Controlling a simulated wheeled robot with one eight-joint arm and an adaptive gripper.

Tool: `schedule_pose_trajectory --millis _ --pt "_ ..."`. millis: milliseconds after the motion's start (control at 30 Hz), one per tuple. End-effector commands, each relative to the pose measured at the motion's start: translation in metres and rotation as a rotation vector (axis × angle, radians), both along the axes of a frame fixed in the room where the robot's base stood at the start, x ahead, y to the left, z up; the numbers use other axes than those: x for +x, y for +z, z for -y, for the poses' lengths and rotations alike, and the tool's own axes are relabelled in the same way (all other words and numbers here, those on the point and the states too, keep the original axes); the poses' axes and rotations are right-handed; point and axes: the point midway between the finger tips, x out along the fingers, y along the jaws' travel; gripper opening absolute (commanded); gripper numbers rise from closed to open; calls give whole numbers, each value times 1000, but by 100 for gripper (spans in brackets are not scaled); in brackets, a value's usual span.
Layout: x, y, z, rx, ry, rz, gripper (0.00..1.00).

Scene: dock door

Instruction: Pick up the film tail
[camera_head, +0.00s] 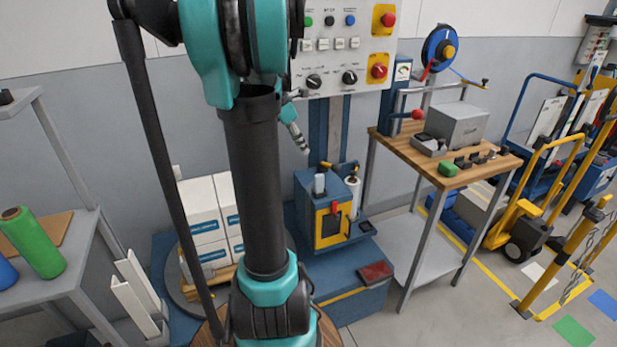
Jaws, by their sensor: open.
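The film tail cannot be made out for certain in the head view. A white film roll (352,192) stands upright at the right of the blue wrapper carriage (306,222). White cartons (203,212) sit on a pallet on the turntable, partly hidden by my arm. My arm crosses the middle of the view and hides part of the scene.
A control panel (345,45) stands behind the carriage. A wooden-topped bench (405,152) with a grey box (457,125) is to the right. A grey shelf (75,262) with a green roll (32,242) is at left. Yellow trolleys stand at far right, with some clear floor nearby.

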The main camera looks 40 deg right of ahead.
Motion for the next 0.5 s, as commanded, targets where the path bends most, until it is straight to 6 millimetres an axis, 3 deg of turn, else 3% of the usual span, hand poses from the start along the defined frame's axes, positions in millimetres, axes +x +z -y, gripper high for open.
schedule_pose_trajectory --millis 167,500 --pt "-3 -15 9 0 6 -7 43" --pt "-10 -77 34 1 4 -5 43"
